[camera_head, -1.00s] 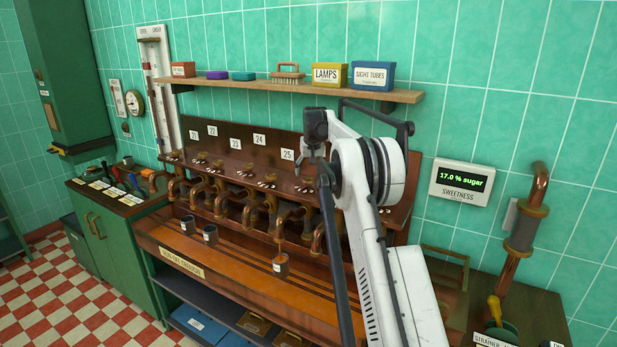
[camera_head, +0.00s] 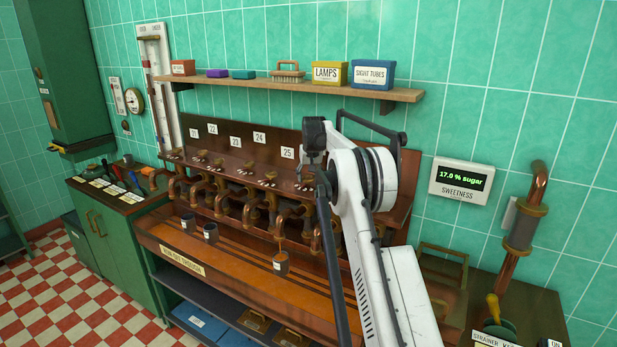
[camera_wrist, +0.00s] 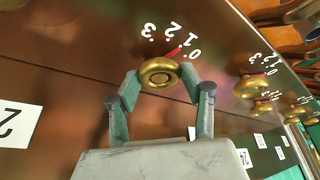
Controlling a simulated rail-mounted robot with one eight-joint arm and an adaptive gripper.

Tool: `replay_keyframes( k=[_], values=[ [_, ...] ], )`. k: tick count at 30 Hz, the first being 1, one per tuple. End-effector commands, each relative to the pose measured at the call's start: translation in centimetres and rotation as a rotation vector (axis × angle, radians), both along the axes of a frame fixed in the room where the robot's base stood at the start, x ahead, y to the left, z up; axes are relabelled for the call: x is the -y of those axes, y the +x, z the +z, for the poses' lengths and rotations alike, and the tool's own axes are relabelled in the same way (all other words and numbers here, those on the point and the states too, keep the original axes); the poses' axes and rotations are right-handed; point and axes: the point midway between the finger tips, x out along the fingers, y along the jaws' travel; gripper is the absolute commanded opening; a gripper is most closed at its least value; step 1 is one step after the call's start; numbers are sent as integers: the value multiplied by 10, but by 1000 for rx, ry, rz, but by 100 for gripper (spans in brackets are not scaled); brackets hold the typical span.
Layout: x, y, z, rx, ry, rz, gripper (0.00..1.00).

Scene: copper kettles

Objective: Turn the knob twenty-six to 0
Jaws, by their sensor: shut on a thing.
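A round brass knob (camera_wrist: 160,74) sits on the sloping copper-brown panel, with a red pointer and the white marks 0, 1, 2, 3 beside it. The pointer is at the low end of the scale, near 0 and 1; exactly which I cannot tell. My gripper (camera_wrist: 160,80) has a finger on each side of this knob and is shut on it. A number plate (camera_wrist: 15,122) nearby is cut off, so 26 cannot be read. In the head view my gripper (camera_head: 313,182) is at the right part of the panel, right of plate 25 (camera_head: 287,153), and hides the knob.
More knobs (camera_wrist: 252,87) line the panel. Copper spouts and a trough (camera_head: 200,255) lie below, with several dark cups, one (camera_head: 281,264) under a thin amber streak. A shelf (camera_head: 300,90) with boxes hangs above. A display (camera_head: 461,183) reads 17.0 % sugar.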

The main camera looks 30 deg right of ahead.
Motion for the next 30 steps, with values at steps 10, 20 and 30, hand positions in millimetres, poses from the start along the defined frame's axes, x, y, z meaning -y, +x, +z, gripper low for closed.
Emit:
replay_keyframes(
  k=[10,20,30],
  values=[
    [-1,0,0,0,1,-48,16],
    [-2,1,0,1,-1,-256,16],
    [-3,2,1,1,-1,-459,16]
  ],
)
